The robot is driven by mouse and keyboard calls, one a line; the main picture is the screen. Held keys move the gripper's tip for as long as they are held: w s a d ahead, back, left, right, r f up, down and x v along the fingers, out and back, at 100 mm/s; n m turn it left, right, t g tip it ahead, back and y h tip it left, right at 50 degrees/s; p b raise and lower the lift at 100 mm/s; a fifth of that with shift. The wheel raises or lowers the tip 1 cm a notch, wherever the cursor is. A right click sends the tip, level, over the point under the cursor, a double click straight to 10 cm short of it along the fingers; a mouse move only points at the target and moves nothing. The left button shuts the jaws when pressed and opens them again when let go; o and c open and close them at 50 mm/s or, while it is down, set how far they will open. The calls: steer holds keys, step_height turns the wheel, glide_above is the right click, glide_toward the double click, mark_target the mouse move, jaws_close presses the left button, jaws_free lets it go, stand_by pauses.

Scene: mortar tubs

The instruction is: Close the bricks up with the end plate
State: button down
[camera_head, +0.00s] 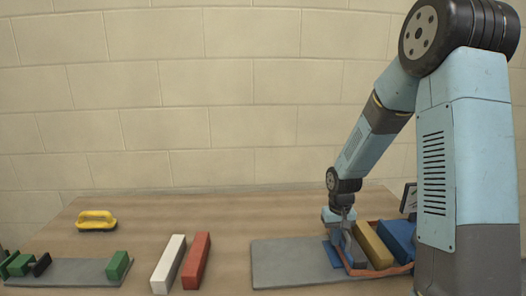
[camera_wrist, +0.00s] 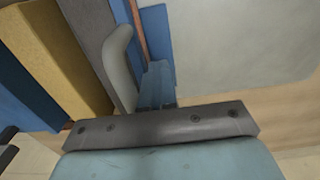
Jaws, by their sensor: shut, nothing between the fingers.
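The blue end plate (camera_head: 332,254) is at the left end of the row of bricks on the right-hand grey board. It shows in the wrist view as a blue piece (camera_wrist: 157,42) beside an orange-brown strip. A grey brick (camera_head: 354,250), a yellow brick (camera_head: 372,244) and a blue brick (camera_head: 398,238) stand side by side to its right. The wrist view shows the yellow brick (camera_wrist: 42,55) and grey brick (camera_wrist: 92,28) at left. My gripper (camera_head: 345,232) is shut and empty, low by the end plate and grey brick. I cannot tell whether it touches either.
An orange-brown frame (camera_head: 384,272) runs around the bricks. The grey board (camera_head: 285,262) is bare left of the end plate. A red brick (camera_head: 196,261) and white brick (camera_head: 168,264) lie mid-table.

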steer(key=shift+w+d, duration=0.2)
steer(key=shift+d, duration=1.85)
steer(key=shift+w+d, duration=0.15)
steer(key=shift+d, duration=2.05)
step_height(320, 180, up, 10)
steer(key=a, duration=0.2)
steer(key=shift+a, duration=0.3)
steer(key=shift+s+r, duration=0.1)
steer(key=s+a+r+t, duration=0.3)
steer(key=s+a+r, duration=0.1)
steer(key=s+r, duration=0.95)
steer(key=s+a+r+m+t, duration=0.1)
steer(key=s+r, duration=0.4)
steer(key=s, duration=0.7)
steer(key=shift+a+t, duration=0.2)
steer(key=shift+t, duration=0.6)
